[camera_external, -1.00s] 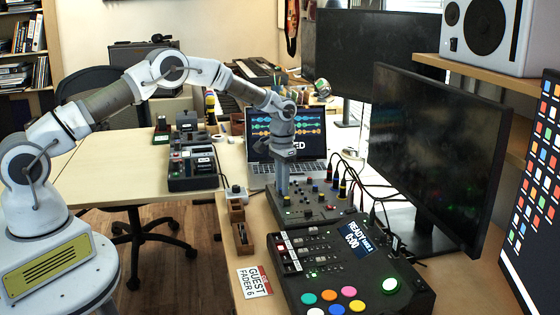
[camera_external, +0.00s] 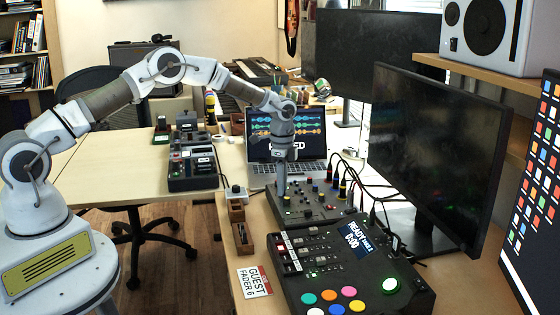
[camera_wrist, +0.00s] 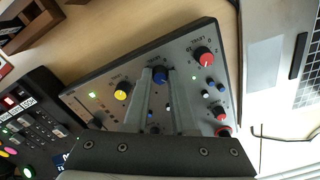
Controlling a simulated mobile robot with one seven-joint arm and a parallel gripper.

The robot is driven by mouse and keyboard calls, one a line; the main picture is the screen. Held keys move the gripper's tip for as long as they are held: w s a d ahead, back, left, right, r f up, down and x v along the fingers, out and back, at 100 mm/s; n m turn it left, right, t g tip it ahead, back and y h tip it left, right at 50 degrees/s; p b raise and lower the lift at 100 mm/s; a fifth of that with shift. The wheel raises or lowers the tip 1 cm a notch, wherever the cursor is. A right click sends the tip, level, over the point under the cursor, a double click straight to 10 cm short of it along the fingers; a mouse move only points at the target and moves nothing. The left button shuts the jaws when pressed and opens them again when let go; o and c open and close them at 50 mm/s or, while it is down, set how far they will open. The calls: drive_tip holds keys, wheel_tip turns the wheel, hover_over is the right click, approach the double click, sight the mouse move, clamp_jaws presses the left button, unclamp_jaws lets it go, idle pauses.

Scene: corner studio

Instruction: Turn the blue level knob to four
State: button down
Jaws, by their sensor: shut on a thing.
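The blue level knob (camera_wrist: 160,76) stands on a grey mixer panel (camera_wrist: 100,105), between a yellow knob (camera_wrist: 122,95) and a red knob (camera_wrist: 203,57). My gripper (camera_wrist: 160,73) reaches down to it with one finger on each side, shut on the knob. In the external view my gripper (camera_external: 281,193) points straight down at the left part of the mixer (camera_external: 318,214), and the held knob cannot be made out there. The knob's pointer and the numbers around it are too small or hidden to read.
A black control box (camera_external: 345,262) with coloured buttons lies in front of the mixer. A laptop (camera_external: 290,140) stands behind it, and a monitor (camera_external: 435,145) and cables are to the right.

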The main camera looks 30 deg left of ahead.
drive_tip(key=shift+m, duration=1.1)
drive_tip(key=c, duration=0.7)
unclamp_jaws()
drive_tip(key=shift+c, duration=0.2)
wheel_tip(320, 180, up, 18)
drive_tip(key=p, duration=0.2)
drive_tip(key=shift+f, duration=0.25)
